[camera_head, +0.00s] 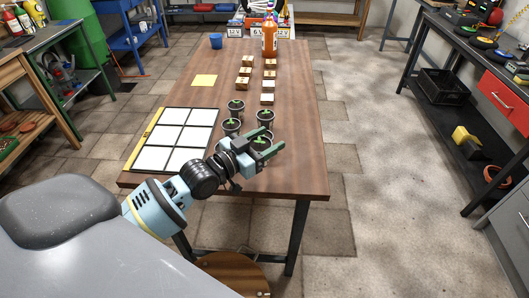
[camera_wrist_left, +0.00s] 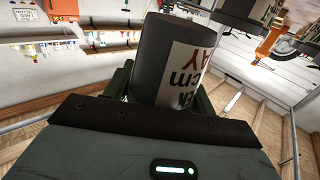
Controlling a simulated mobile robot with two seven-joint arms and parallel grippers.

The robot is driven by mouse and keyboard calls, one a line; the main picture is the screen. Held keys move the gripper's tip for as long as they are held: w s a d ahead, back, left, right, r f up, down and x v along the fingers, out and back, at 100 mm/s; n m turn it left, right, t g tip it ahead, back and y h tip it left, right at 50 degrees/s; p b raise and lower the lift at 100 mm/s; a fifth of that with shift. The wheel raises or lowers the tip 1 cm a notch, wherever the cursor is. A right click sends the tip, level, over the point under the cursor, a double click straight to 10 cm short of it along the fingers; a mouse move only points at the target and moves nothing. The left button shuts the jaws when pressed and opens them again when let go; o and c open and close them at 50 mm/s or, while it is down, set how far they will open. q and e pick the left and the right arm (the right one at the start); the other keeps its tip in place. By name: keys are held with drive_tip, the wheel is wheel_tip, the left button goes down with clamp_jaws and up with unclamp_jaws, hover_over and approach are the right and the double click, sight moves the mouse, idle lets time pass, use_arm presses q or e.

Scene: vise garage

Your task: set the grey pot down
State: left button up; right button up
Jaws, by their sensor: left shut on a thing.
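The grey pot (camera_wrist_left: 165,62) fills the middle of the left wrist view. It is a dark grey cylinder with a white label that bears partly hidden print. My left gripper (camera_head: 268,151) is at the near end of the wooden table, its green fingers shut on the grey pot. In the head view the pot is mostly hidden by the gripper, with green leaves near it. I cannot tell whether its base touches the table. Several other dark pots with seedlings, such as one pot (camera_head: 236,108), stand just beyond the gripper. My right gripper is not in view.
A board with white squares (camera_head: 155,158) lies left of the gripper on the table (camera_head: 300,177). Small wooden blocks (camera_head: 243,82), a yellow sheet (camera_head: 205,81), a blue cup (camera_head: 216,41) and an orange bottle (camera_head: 270,38) are farther back. The table's near right corner is bare.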

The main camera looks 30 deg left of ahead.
sight(265, 140)
use_arm(q)
wheel_tip(265, 140, up, 3)
drive_tip(key=shift+f, duration=0.2)
drive_tip(key=shift+r, duration=0.3)
